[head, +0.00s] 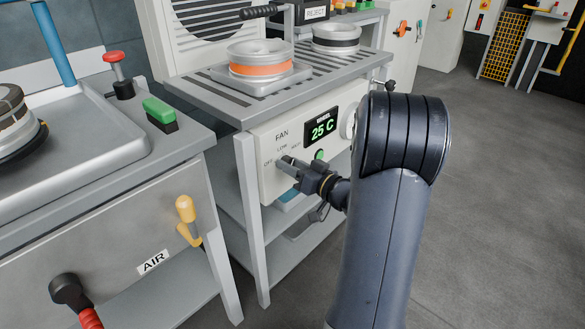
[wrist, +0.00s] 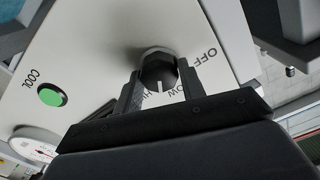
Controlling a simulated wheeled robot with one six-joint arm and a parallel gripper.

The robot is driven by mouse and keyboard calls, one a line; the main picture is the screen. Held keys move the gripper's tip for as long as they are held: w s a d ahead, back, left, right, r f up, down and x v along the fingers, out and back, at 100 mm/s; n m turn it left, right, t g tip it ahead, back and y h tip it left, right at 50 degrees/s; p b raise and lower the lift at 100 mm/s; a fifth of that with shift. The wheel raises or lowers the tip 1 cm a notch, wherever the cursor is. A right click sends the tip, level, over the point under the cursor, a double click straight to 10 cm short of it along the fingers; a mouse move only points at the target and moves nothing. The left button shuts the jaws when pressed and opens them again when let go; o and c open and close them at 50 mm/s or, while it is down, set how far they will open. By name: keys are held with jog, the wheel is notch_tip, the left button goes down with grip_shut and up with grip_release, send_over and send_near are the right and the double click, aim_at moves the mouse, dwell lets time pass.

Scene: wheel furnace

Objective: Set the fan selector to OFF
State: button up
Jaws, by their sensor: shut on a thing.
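The fan selector is a dark round knob (wrist: 158,68) with a white pointer mark on the FAN panel (head: 268,190). In the wrist view its pointer aims down the picture, between the LOW and HIGH lettering, both partly covered by my fingers. The OFF label (wrist: 198,62) shows to the right of the knob. My gripper (head: 290,162) reaches the panel from the right in the head view; it also shows in the wrist view (wrist: 159,76), its two fingers closed on either side of the knob. In the head view the knob is mostly hidden by the fingers.
The panel has a display (head: 321,125) reading 25 C and a green COOL button (wrist: 51,96). A slatted top (head: 210,107) above bears an orange-banded wheel (head: 262,69). A grey bench (head: 190,135) with a yellow lever (head: 187,210) stands left. The floor at right is clear.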

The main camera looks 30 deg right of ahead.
jog(key=shift+a+f+n+b, duration=0.1)
jog(key=shift+n+b, duration=2.3)
jog(key=shift+n, duration=2.45)
jog(key=shift+a+f+n+b, duration=0.1)
jog(key=shift+n+b, duration=2.3)
jog(key=shift+n, duration=2.45)
jog(key=o, duration=1)
jog(key=shift+r, duration=0.1)
jog(key=shift+s, duration=0.1)
jog(key=shift+p+v, duration=1.65)
jog(key=shift+v, duration=3.75)
